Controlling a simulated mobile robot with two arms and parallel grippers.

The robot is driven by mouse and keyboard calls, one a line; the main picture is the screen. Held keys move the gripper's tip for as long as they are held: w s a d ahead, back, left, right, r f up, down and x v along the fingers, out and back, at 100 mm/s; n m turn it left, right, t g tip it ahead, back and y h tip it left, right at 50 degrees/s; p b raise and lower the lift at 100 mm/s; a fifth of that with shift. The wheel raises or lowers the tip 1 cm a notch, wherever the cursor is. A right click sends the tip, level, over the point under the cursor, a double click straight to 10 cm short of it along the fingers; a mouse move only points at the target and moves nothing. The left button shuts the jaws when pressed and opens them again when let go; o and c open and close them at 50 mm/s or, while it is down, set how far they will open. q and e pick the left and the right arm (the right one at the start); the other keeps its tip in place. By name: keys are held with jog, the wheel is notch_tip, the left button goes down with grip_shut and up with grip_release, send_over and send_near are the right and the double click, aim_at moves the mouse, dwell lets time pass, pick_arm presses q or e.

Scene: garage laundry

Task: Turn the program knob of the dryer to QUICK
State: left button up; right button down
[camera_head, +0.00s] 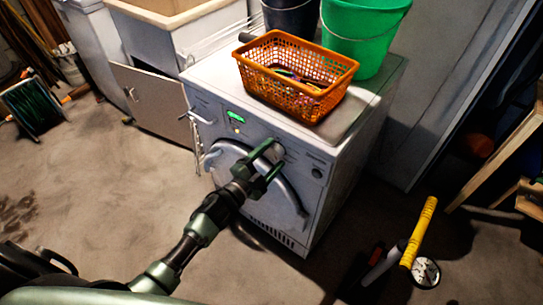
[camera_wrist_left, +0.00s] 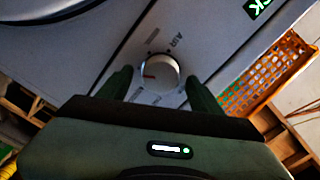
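The white dryer (camera_head: 325,165) stands in the middle of the head view. Its round silver program knob (camera_wrist_left: 160,73) is in the middle of the left wrist view, with a reddish mark on its left part. Labels ring the knob; "AIR" reads at its upper right, and others are too small or hidden. My left gripper (camera_head: 270,160) is at the dryer's front panel. In the left wrist view its fingers (camera_wrist_left: 160,88) are open on either side of the knob, with gaps visible. A lit green display (camera_head: 236,117) is on the panel. My right gripper is not in view.
An orange basket (camera_head: 290,85) and a green bucket (camera_head: 366,35) stand on the dryer, with a dark bucket (camera_head: 290,15) behind. A yellow-handled tool (camera_head: 420,230) is at the lower right. Open floor (camera_head: 110,190) lies to the left.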

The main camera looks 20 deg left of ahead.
pick_arm(q)
jog(key=v, duration=0.7)
jog(key=shift+s+a, duration=0.15)
jog(key=shift+s, duration=0.2)
dwell(0.4)
jog(key=s+a+f+n+g+y, duration=0.2)
jog(key=s+f+n, duration=0.15)
jog(key=f, duration=0.55)
jog(key=s+a+f+n+g+y+p, duration=0.15)
jog(key=s+f, duration=0.25)
jog(key=f, duration=0.4)
jog(key=s+a+f+n+g+y, duration=0.1)
jog(key=s+f+n+g, duration=0.2)
jog(key=f, duration=0.6)
jog(key=s+f+n+g, duration=0.2)
jog(key=s+f, duration=0.3)
jog(key=s, duration=0.6)
jog(key=s+f+n+g+y+p, duration=0.1)
jog(key=s+f+g, duration=0.3)
jog(key=s, duration=0.6)
jog(key=s+f+n+g, duration=0.2)
jog(key=s+f, duration=0.5)
jog(key=s, duration=0.4)
jog(key=shift+s+d+f+n+g+y, duration=0.3)
jog(key=shift+s+f+g+y, duration=0.05)
jog(key=shift+g, duration=0.4)
jog(key=shift+w, duration=0.1)
